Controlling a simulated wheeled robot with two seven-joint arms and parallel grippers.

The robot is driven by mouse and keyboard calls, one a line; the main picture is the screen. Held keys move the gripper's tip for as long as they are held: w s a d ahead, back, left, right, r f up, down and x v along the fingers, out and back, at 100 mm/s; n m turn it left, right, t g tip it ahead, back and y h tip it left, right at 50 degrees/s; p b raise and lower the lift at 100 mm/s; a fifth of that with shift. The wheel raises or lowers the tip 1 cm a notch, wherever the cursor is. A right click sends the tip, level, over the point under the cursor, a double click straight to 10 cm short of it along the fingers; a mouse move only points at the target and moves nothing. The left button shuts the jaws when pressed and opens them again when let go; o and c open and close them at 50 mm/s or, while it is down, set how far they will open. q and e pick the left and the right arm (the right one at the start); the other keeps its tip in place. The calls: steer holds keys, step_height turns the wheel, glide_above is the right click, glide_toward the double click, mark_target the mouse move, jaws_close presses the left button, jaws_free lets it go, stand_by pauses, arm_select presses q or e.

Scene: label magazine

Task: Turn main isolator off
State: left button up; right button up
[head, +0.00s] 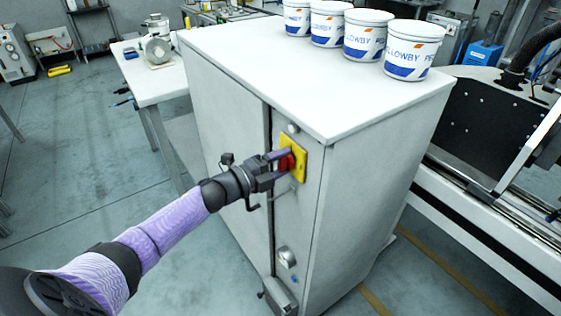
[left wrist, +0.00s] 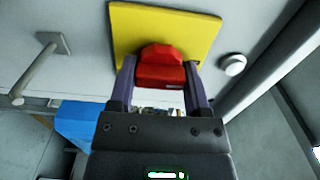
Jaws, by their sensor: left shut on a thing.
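The main isolator is a red handle (head: 286,163) on a yellow plate (head: 299,158), on the narrow front of a white cabinet (head: 345,180). In the left wrist view the red handle (left wrist: 162,66) stands out from the yellow plate (left wrist: 198,28). My left gripper (head: 277,160) is shut on the red handle, with one finger on each side of it. My right gripper is not in view.
Several white and blue buckets (head: 366,35) stand on the cabinet top. A door handle (left wrist: 40,68) sticks out near the isolator. A white round button (left wrist: 232,64) is beside the plate. A workbench (head: 150,85) stands behind on the left.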

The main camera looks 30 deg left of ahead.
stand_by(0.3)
arm_select(q)
steer(key=o, duration=1.3)
steer(key=p+v, duration=0.1)
steer(key=v, duration=0.9)
steer(key=shift+p, duration=0.4)
